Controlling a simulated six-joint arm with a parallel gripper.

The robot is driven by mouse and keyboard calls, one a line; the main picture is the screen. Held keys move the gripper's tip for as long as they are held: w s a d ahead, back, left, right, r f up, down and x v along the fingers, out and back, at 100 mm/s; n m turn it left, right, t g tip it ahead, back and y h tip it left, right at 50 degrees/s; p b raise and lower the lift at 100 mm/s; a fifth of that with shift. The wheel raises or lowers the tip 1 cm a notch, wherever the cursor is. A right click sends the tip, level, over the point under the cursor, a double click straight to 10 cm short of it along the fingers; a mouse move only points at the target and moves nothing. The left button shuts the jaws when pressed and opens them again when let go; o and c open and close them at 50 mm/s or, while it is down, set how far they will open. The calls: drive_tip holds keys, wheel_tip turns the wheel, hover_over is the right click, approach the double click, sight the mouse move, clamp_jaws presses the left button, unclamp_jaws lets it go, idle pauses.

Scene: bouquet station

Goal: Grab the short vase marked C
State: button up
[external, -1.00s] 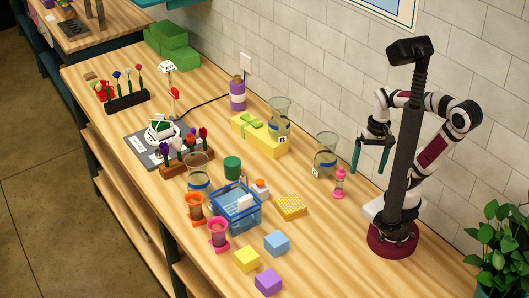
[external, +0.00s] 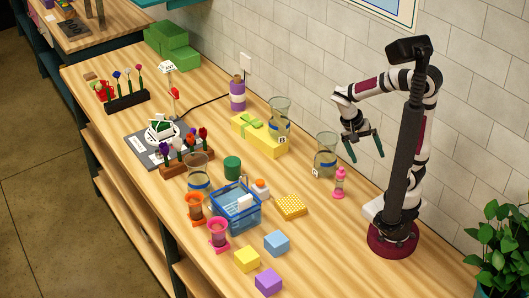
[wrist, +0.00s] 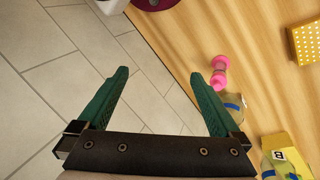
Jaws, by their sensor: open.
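A clear glass vase with a blue band (external: 325,152) stands on the table near the wall, with a small tag (external: 316,173) at its foot, too small to read surely. The same vase shows partly beside the right finger in the wrist view (wrist: 238,101). Another glass vase (external: 280,115), tagged B, stands on or against a yellow box (external: 259,139). A third glass vase (external: 197,176) stands farther left. My gripper (external: 366,158) is open and empty, above the table and right of the nearest vase; its green fingers also show in the wrist view (wrist: 158,76).
A pink bottle-like object (external: 339,184) stands close to the nearest vase. A yellow dotted block (external: 291,207), a blue basket (external: 236,209) and colored cubes (external: 276,243) lie in front. The tiled wall (external: 350,80) is behind. The table's near right part is clear.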

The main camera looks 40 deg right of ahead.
drive_tip(key=w+f+m+t+h, duration=0.1)
drive_tip(key=w+m+h, duration=0.1)
drive_tip(key=w+h, duration=0.3)
drive_tip(key=m+t+h, duration=0.2)
drive_tip(key=t+h, duration=0.1)
drive_tip(key=t, duration=0.3)
approach(331, 138)
drive_tip(key=shift+m, duration=0.3)
drive_tip(key=x, duration=0.9)
drive_tip(key=shift+d+f, duration=0.2)
drive_tip(key=shift+d, duration=0.15)
drive_tip(key=shift+h, duration=0.3)
clamp_jaws()
